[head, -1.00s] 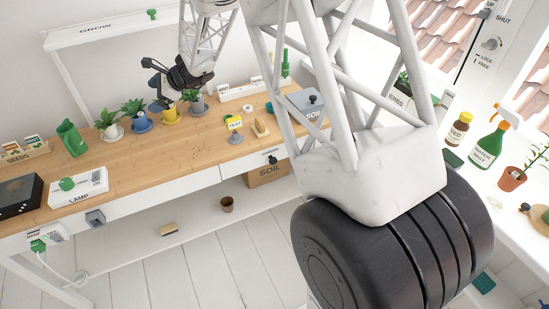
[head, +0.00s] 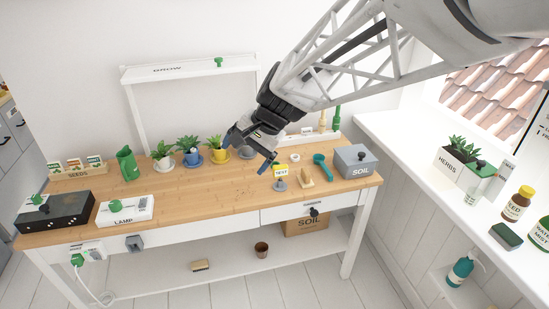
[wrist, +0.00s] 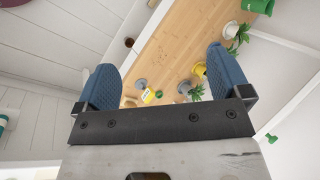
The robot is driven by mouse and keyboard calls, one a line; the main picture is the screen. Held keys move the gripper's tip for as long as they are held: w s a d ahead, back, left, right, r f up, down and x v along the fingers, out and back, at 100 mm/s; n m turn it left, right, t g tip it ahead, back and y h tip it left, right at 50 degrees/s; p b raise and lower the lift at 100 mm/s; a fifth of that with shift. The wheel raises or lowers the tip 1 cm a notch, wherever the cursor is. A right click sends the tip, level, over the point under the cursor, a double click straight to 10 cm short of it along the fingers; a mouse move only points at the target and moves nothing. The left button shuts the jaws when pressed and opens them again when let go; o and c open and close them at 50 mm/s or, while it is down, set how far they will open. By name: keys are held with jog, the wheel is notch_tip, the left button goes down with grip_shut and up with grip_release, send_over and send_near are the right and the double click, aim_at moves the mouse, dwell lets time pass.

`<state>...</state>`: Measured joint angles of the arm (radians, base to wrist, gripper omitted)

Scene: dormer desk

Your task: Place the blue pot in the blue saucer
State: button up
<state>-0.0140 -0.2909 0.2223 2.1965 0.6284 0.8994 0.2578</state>
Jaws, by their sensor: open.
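The blue pot (head: 192,156) with a green plant stands upright in the blue saucer (head: 194,163) on the wooden desk, between the white pot (head: 162,156) and the yellow pot (head: 217,155). My gripper (head: 247,154) is open and empty, in the air right of the yellow pot and clear of the blue pot. In the wrist view its two dark blue fingers (wrist: 165,75) are wide apart with nothing between them. The yellow pot (wrist: 199,69) and white pot (wrist: 230,30) show there, while the blue pot appears hidden behind the right finger.
A TEST sign (head: 280,171), a wooden piece (head: 305,177), a teal scoop (head: 322,164) and a SOIL box (head: 356,160) stand right. A green watering can (head: 127,164) stands left.

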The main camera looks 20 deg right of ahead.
jog(key=s+d+n+h, duration=0.3)
jog(key=s+d, duration=0.1)
jog(key=s, duration=0.7)
jog(key=s+d+n+h, duration=0.2)
jog(key=s+d, duration=0.3)
jog(key=s, duration=0.6)
jog(key=shift+d+f+n+h, duration=0.15)
jog(key=shift+f+n+h, duration=0.25)
jog(key=shift+n, duration=0.5)
